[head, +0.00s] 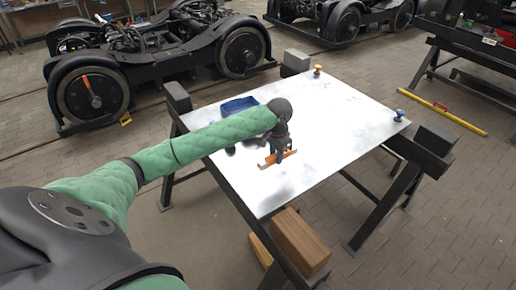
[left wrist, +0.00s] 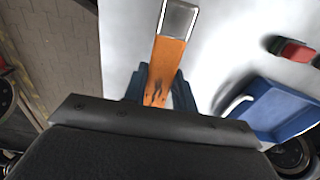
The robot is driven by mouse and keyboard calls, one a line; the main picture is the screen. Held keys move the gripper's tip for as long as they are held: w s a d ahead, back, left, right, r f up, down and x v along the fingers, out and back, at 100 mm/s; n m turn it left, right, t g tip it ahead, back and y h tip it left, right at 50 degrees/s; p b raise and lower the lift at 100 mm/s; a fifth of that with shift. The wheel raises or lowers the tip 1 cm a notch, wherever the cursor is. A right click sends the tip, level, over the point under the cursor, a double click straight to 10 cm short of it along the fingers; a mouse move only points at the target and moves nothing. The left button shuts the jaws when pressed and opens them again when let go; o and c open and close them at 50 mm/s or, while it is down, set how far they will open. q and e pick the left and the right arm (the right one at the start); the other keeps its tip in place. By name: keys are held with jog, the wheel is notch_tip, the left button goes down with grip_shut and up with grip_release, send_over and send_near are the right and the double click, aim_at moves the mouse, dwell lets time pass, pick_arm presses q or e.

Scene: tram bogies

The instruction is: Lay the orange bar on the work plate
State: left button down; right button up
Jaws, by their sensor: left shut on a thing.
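The work plate (head: 345,115) is a white, smudged sheet lying on dark trestles. My left gripper (head: 279,157) points down over its near left part. It is shut on the orange bar (head: 289,154), which lies across the jaws, at or just above the plate; I cannot tell whether it touches. In the left wrist view the orange bar (left wrist: 168,62) sits between the dark fingers (left wrist: 158,88), with a grey metal end pointing away from the gripper. My right gripper is not in view.
A blue tray (head: 238,105) lies at the plate's left edge; in the left wrist view a red item (left wrist: 296,51) is near it. A wooden block (head: 300,241) is at the near edge.

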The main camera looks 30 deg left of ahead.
pick_arm(q)
jog(key=a+f+p, duration=0.1)
jog(key=a, duration=0.2)
jog(key=a+f+p, duration=0.1)
jog(key=a+f, duration=0.1)
jog(key=w+a+f+p, duration=0.1)
jog(key=a+f, duration=0.1)
jog(key=a, duration=0.1)
jog(key=shift+a, duration=0.35)
jog(key=shift+a+f, duration=0.25)
jog(key=shift+f, duration=0.05)
jog(key=shift+a+f+p, duration=0.15)
jog(key=shift+f+p, duration=0.25)
jog(key=shift+p, duration=0.15)
notch_tip(320, 180, down, 3)
jog(key=shift+r+p, duration=0.15)
jog(key=shift+p, duration=0.6)
jog(key=shift+f, duration=0.4)
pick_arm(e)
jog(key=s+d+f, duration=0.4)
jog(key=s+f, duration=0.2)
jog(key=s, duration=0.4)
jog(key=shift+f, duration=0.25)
pick_arm(q)
jog(key=c, duration=1.1)
grip_release()
jog(key=shift+f, duration=0.1)
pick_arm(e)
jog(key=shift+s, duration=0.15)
